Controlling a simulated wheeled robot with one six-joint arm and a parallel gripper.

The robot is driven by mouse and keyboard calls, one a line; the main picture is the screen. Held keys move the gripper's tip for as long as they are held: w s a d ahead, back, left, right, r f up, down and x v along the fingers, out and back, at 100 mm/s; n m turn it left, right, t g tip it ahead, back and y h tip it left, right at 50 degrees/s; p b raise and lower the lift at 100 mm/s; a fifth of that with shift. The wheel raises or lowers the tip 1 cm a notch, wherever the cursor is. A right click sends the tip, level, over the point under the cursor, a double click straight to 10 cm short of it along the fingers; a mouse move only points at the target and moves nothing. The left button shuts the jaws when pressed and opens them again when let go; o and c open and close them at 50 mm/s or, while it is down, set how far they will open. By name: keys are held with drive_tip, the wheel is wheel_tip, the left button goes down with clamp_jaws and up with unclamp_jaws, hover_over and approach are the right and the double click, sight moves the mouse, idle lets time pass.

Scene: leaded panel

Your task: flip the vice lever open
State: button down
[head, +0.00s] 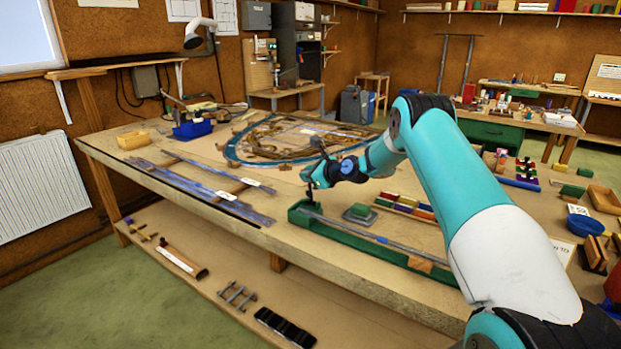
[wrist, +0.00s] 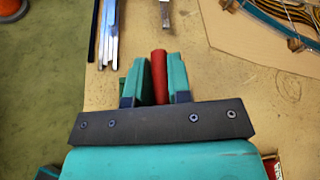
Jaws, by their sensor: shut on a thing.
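A red lever handle (wrist: 159,76) stands between the two teal fingers of my gripper (wrist: 160,72) in the wrist view, and they are shut on it. In the head view my gripper (head: 310,184) is low over the left end of a long green bench fixture (head: 390,256). The vice body is mostly hidden there by my gripper; a bit of green shows beside the left finger in the wrist view. A grey metal strip (head: 350,229) lies along the fixture.
Lead strips (head: 215,190) lie on the table to the left. A curved leaded panel (head: 285,140) lies behind my gripper. A green block (head: 360,211) and coloured blocks (head: 405,205) sit to the right of it. The table's front edge is close to the fixture.

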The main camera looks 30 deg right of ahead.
drive_tip(key=shift+w+d+r, duration=0.1)
drive_tip(key=shift+w+d, duration=0.1)
drive_tip(key=shift+d, duration=0.3)
drive_tip(key=shift+w+d+r, duration=0.1)
drive_tip(key=shift+w+d, duration=0.05)
drive_tip(key=shift+d, duration=0.4)
drive_tip(key=c, duration=1.1)
unclamp_jaws()
drive_tip(key=shift+f, duration=0.1)
drive_tip(key=shift+o, duration=0.2)
drive_tip(key=shift+s, duration=0.1)
drive_tip(key=b+v, duration=0.5)
drive_tip(key=v, duration=1.2)
